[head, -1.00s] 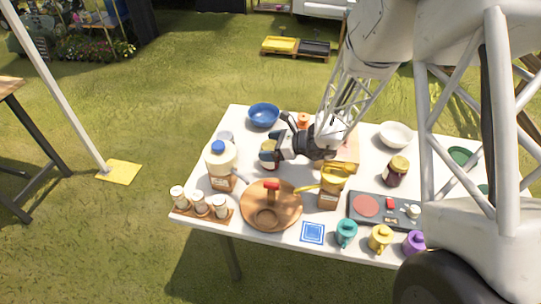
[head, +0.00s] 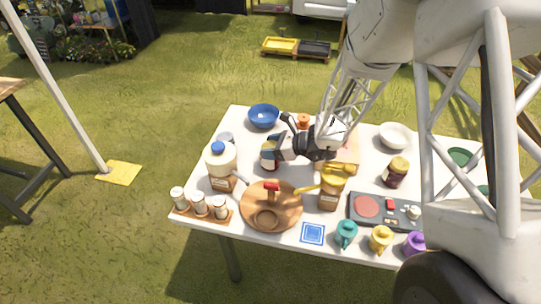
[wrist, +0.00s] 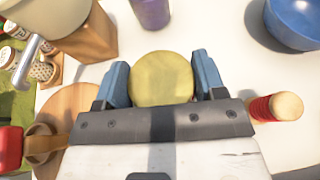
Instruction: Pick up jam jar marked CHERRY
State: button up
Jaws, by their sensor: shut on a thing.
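A jar with a round yellow lid (wrist: 162,78) sits between the two blue-grey fingers of my gripper (wrist: 160,68) in the wrist view. The fingers press on it from both sides. In the head view my gripper (head: 276,148) is over the left middle of the white table, and the jar (head: 268,162) shows partly beneath it. Its label is too small to read, and I cannot tell if it is clear of the table. A second jar, dark with a yellow lid (head: 395,172), stands at the right; its label is not readable either.
A blue bowl (head: 264,116) is behind the gripper. A large blue-capped container (head: 221,160) stands left, and a round wooden board (head: 285,217) lies in front. A white bowl (head: 395,134) is back right.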

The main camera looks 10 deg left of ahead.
jog(key=shift+r, duration=0.15)
jog(key=shift+r, duration=4.9)
